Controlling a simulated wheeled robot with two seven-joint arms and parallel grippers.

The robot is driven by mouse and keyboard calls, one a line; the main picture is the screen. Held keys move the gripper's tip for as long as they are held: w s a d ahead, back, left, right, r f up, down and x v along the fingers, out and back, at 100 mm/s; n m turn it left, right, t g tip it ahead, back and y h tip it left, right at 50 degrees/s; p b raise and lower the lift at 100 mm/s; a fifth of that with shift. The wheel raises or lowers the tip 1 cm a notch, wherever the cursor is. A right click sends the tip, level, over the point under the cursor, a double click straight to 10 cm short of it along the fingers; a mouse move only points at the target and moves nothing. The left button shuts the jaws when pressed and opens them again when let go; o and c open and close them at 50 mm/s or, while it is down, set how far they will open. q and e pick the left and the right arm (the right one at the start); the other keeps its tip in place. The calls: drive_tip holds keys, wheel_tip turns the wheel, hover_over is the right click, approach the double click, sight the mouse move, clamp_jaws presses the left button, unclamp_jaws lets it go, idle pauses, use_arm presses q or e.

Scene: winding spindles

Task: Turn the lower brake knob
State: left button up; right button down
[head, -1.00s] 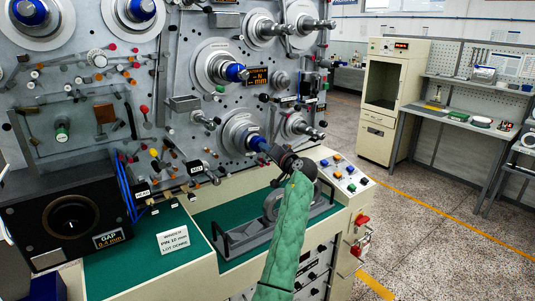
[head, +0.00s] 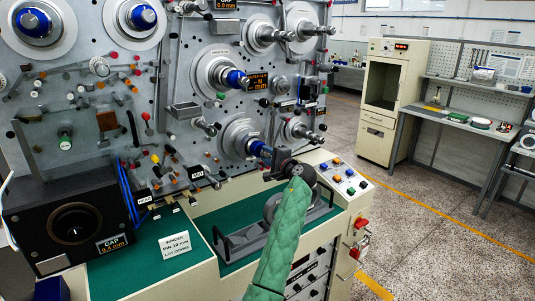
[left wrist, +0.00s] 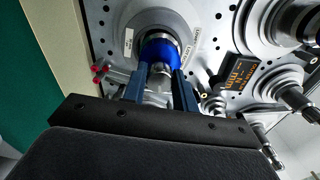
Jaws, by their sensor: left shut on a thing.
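The lower brake knob is a blue collar on a silver disc low on the machine's grey panel; it shows in the head view (head: 256,147), partly hidden by my gripper, and in the left wrist view (left wrist: 160,50). My left gripper (head: 266,154) reaches it from the right and front. In the left wrist view its two dark blue fingers (left wrist: 159,80) lie on either side of the knob's front end, shut on it. My right gripper is in neither view.
Another blue knob (head: 236,79) sits higher on the panel. Metal spindles (head: 300,130) stick out to the right. Below are a green work surface (head: 150,262), a grey cradle (head: 240,243), a white sign (head: 175,247) and a black box (head: 70,215). A button panel (head: 343,178) is at right.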

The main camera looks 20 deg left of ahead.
use_arm(q)
drive_tip(key=shift+r+m, duration=0.1)
drive_tip(key=shift+m, duration=0.3)
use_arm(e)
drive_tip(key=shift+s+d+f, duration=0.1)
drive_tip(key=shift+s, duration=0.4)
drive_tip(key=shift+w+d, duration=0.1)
use_arm(q)
drive_tip(key=o, duration=1)
drive_tip(key=shift+w, duration=0.1)
drive_tip(key=shift+c, duration=0.2)
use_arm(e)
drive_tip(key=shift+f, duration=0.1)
